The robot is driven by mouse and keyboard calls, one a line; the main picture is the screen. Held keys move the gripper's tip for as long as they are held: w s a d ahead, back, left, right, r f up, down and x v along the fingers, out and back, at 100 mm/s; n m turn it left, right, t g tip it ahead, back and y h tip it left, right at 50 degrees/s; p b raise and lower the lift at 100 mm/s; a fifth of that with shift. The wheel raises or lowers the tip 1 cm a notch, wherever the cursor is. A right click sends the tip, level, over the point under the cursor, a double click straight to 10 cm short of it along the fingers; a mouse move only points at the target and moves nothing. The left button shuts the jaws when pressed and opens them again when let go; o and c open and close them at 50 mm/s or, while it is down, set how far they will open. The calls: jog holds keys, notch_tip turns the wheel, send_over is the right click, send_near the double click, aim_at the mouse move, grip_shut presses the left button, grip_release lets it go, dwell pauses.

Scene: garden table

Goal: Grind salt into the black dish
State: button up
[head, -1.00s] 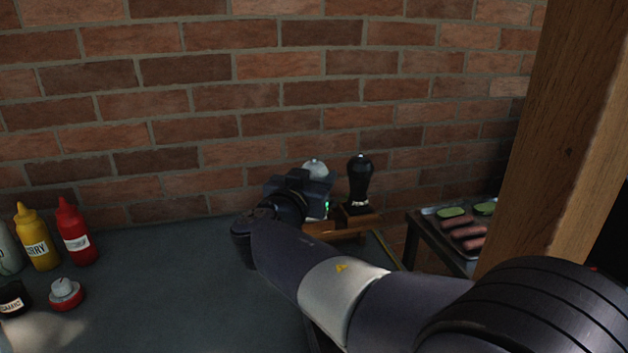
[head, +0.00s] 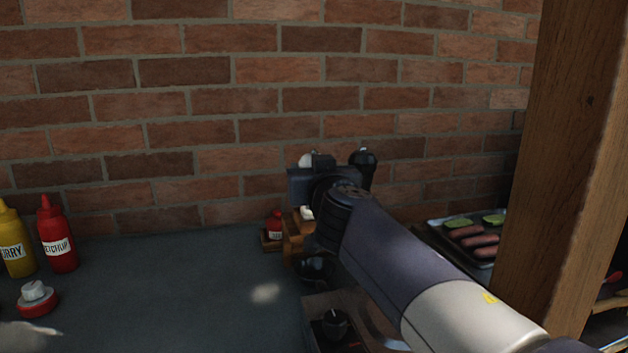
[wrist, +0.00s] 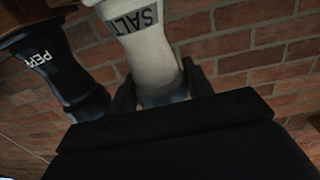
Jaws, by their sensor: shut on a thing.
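The white salt mill, lettered SALT, (wrist: 145,45) stands between the fingers of my gripper (wrist: 160,92) in the wrist view; the gripper is shut on it. In the head view only the mill's pale top (head: 305,160) shows above my gripper (head: 312,178). The black pepper mill (wrist: 72,80) is close beside it, and its dark top (head: 364,160) shows right of my gripper in the head view. A dark, shiny dish (head: 314,270) lies below and in front of my wrist, partly hidden by my arm. Whether the salt mill touches its stand is hidden.
A wooden stand (head: 293,248) and small red jar (head: 275,224) are near the mills. A ketchup bottle (head: 57,240), yellow bottle (head: 14,245) and red-and-white container (head: 36,298) stand left. A food tray (head: 470,238) and wooden post (head: 565,170) are right. The middle tabletop is clear.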

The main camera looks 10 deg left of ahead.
jog(key=n+g+y+p, duration=0.1)
jog(key=n+y+p, duration=0.1)
jog(key=p, duration=0.1)
jog(key=shift+w+r+g+y, duration=0.1)
jog(key=shift+g+y, duration=0.2)
jog(key=n+g+y+p, duration=0.1)
jog(key=y+p, duration=0.1)
jog(key=p, duration=0.2)
jog(key=shift+r+n, duration=0.1)
jog(key=shift+n, duration=0.2)
jog(key=n+g+y+p, duration=0.1)
jog(key=g+p, duration=0.1)
jog(key=p, duration=0.2)
jog(key=shift+n+y+p, duration=0.3)
jog(key=shift+y+p, duration=0.05)
jog(key=shift+y, duration=0.05)
jog(key=shift+f+p, duration=0.2)
jog(key=shift+p, duration=0.1)
jog(key=shift+f+n+g+y+p, duration=0.2)
jog(key=shift+n+g+y+p, duration=0.2)
jog(key=shift+g+y+p, duration=0.15)
jog(key=o, duration=1)
jog(key=shift+r, duration=0.15)
jog(key=shift+c, duration=0.2)
jog(key=v, duration=1.1)
